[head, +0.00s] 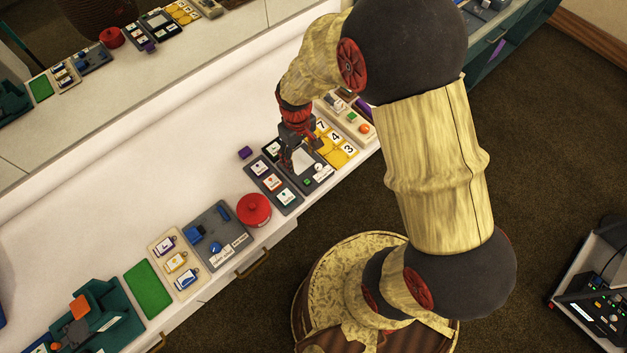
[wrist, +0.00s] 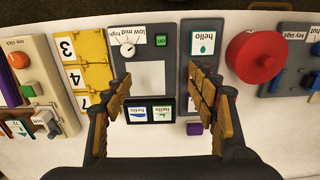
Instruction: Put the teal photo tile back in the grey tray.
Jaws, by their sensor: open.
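My gripper (head: 297,158) is open and empty above a dark panel, its fingers spread either side of the panel's pale plate in the wrist view (wrist: 160,77). The grey tray (head: 265,188) is beside the panel; in the wrist view (wrist: 185,62) my right finger partly covers it. A white tile with a teal drop and the word hello (wrist: 203,43) lies in it, with other picture tiles (head: 272,184). A black frame at the panel's wall-side end holds a blue-picture tile (wrist: 136,113) and a green-teal-picture tile (wrist: 161,113). I cannot tell for certain which is the teal photo tile.
Yellow number tiles (wrist: 84,76) are on one side of the panel, and a red lidded pot (head: 254,209) is past the grey tray. A small purple block (head: 245,152) lies near the tray's wall-side end. The white counter (head: 190,165) toward the wall is mostly clear.

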